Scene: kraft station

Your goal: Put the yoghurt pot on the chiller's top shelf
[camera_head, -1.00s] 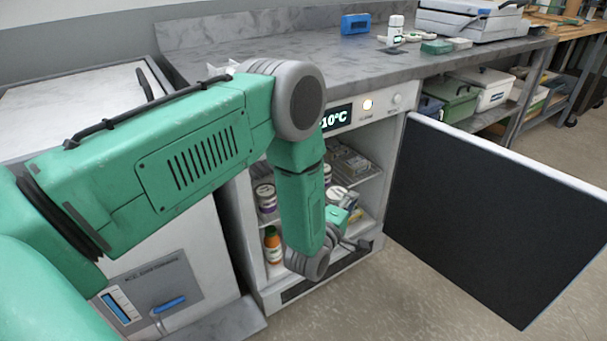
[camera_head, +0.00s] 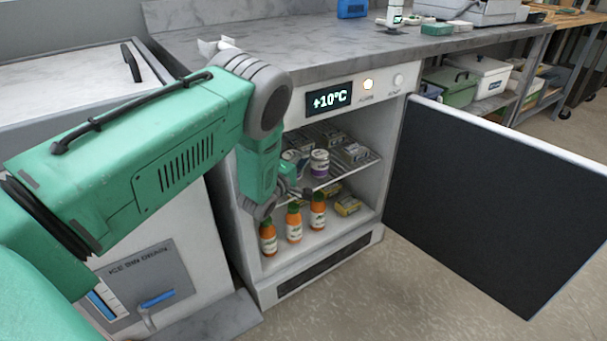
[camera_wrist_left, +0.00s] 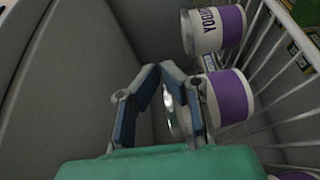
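The chiller (camera_head: 390,155) stands open, with a wire top shelf (camera_head: 335,180). A white yoghurt pot (camera_head: 319,162) with a purple band stands upright on that shelf, and another pot (camera_head: 292,157) is beside it, partly hidden. My left gripper (camera_head: 302,191) is inside the opening by the shelf's front. In the left wrist view, its fingertips (camera_wrist_left: 160,68) meet or nearly meet. Two purple-banded pots are to their right, an upper one (camera_wrist_left: 215,28) and a lower one (camera_wrist_left: 228,98). A silvery rim shows behind the fingers; I see no pot clearly gripped. My right gripper is out of view.
Several orange bottles (camera_head: 294,222) and yellow packs (camera_head: 347,205) stand on the chiller floor. Grey packs (camera_head: 355,153) occupy the top shelf's right side. The open door (camera_head: 490,205) stands to the right. The counter (camera_head: 290,50) is above.

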